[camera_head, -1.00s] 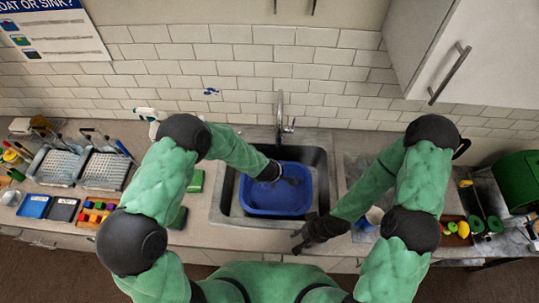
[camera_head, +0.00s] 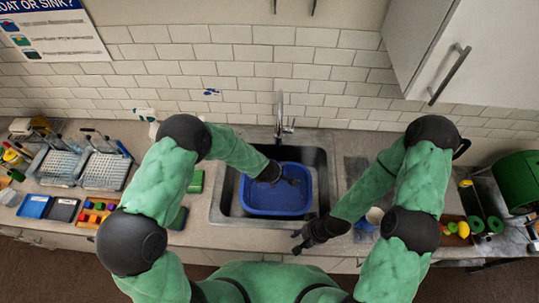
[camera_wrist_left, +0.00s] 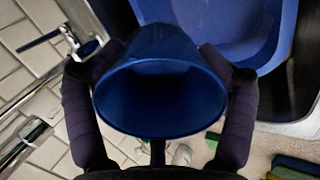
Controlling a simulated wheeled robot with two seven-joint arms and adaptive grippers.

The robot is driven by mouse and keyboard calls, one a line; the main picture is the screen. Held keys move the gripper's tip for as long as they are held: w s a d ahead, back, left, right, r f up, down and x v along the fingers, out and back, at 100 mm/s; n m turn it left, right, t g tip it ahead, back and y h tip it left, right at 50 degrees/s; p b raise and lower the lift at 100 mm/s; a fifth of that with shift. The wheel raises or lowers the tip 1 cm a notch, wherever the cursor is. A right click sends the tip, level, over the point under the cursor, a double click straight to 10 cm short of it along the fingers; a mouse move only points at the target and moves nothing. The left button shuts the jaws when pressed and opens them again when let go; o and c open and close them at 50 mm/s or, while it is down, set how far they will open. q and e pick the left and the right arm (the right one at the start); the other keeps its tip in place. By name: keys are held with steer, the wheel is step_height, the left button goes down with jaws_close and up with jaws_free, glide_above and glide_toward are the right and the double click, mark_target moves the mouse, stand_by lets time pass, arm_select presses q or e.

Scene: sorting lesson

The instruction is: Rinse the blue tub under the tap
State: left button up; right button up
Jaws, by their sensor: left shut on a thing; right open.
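My left gripper (camera_wrist_left: 160,100) is shut on a blue tub (camera_wrist_left: 160,68), a tapered cup shape with its open mouth facing the wrist camera. In the head view my left gripper (camera_head: 284,180) is over the sink (camera_head: 228,203), above a larger blue basin (camera_head: 275,211); the held tub is hard to tell from the basin there. The tap (camera_head: 280,115) stands behind the sink, beyond the gripper. No water is clearly visible. My right gripper (camera_head: 300,243) is open and empty near the counter's front edge, at the sink's front right corner.
Left of the sink are green blocks (camera_head: 195,181), wire racks (camera_head: 105,171) and small coloured trays (camera_head: 34,206). A pale cup (camera_head: 374,215) stands near my right forearm. A green bin (camera_head: 518,180) and small fruit-like items (camera_head: 463,229) lie far right. A cabinet (camera_head: 480,55) hangs upper right.

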arm_select(q)
steer(key=shift+s+d+r+p, duration=0.15)
steer(key=shift+s+r+p, duration=0.25)
steer(key=shift+s+r, duration=0.75)
steer(key=shift+s+d+r+p, duration=0.1)
steer(key=shift+s+r+p, duration=0.25)
steer(key=shift+s+r, duration=0.8)
arm_select(e)
steer(key=shift+r, duration=0.75)
arm_select(q)
steer(key=shift+s+f, duration=0.2)
steer(key=shift+f, duration=0.1)
